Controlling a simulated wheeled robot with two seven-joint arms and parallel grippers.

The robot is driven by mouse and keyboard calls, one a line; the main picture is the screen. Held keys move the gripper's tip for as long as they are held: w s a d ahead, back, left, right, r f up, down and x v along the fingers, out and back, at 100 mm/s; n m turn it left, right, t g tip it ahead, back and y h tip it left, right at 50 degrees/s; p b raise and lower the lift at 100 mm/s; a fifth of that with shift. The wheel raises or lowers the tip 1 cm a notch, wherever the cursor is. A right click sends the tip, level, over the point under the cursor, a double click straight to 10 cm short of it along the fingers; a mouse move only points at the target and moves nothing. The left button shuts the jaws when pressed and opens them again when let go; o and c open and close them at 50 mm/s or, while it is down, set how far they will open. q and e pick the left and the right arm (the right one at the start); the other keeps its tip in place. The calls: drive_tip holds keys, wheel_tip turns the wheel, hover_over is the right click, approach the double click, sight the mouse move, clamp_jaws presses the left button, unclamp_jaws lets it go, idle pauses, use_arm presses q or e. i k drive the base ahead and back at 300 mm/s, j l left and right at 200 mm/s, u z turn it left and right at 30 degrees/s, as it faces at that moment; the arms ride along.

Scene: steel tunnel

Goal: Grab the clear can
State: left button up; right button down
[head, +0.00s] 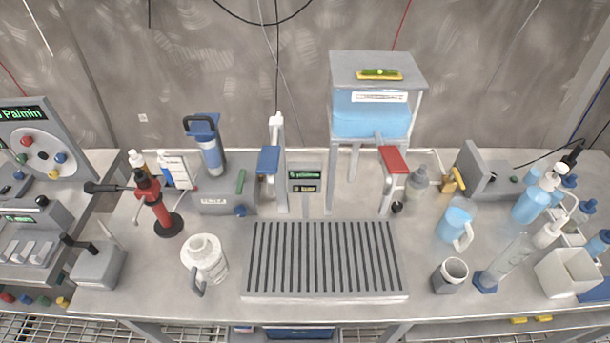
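A whitish, translucent-looking can (208,260) with a round neck and a grey handle stands upright on the steel bench (330,309), front left of the slatted grate. A clear jug (456,226) with blue liquid and a pale handle stands to the right of the grate. I cannot tell for certain which of these is the clear can. Neither of my grippers is in view, and nothing is seen touching either vessel.
The slatted grate (322,258) fills the bench's front middle. A red stand tool (155,203) is behind and left of the can. A grey cup (450,276), a tilted clear cylinder (508,261) and several bottles crowd the right. Bare bench lies between grate and jug.

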sight(202, 265)
drive_tip(key=u, duration=0.9)
drive_tip(key=j+z, duration=0.35)
drive_tip(key=j, duration=0.65)
drive_tip(key=i, duration=0.05)
